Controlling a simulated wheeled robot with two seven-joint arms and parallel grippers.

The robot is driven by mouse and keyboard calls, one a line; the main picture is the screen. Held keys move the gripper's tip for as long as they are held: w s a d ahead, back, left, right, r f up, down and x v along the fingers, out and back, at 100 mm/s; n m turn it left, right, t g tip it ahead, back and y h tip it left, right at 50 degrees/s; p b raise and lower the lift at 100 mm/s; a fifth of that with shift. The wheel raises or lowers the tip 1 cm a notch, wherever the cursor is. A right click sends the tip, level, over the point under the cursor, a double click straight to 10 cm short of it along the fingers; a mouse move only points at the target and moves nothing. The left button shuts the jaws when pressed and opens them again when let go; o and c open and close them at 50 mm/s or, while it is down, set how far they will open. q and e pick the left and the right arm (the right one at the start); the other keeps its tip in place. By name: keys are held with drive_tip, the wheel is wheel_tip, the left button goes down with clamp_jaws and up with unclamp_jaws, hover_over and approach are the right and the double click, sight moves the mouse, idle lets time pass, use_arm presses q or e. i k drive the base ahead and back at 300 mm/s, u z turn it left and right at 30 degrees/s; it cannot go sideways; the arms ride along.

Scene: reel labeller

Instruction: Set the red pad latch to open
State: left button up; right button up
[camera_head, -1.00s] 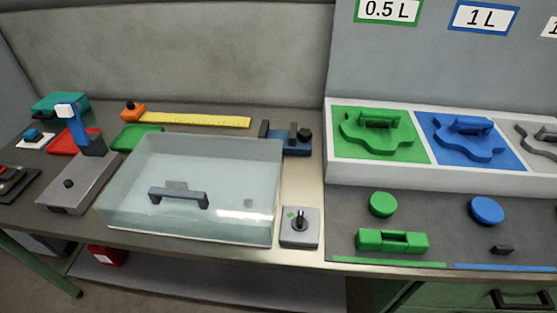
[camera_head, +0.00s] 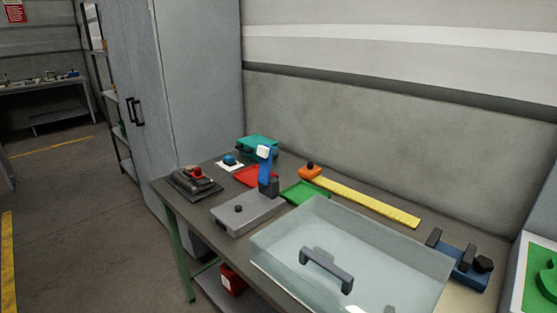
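A flat red pad (camera_head: 247,176) lies on the workbench, partly hidden behind the upright blue lever (camera_head: 265,168) of a grey box device (camera_head: 246,213). I cannot make out a latch on the red pad or its setting. A dark stepped device with a red part on top (camera_head: 197,173) stands at the bench's left end. Neither of my grippers is in view.
A clear cover with a grey handle (camera_head: 327,268) takes up the bench front. A green pad (camera_head: 305,192), an orange block (camera_head: 310,172) with yellow tape (camera_head: 370,202), a teal case (camera_head: 258,147) and a blue clamp (camera_head: 461,266) stand around. Open floor (camera_head: 85,220) lies left of the bench.

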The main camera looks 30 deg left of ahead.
sight(197, 173)
drive_tip(key=u, duration=2.25)
drive_tip(key=i, duration=0.65)
drive_tip(key=u, duration=0.55)
drive_tip(key=i, duration=0.7)
drive_tip(key=z, duration=0.45)
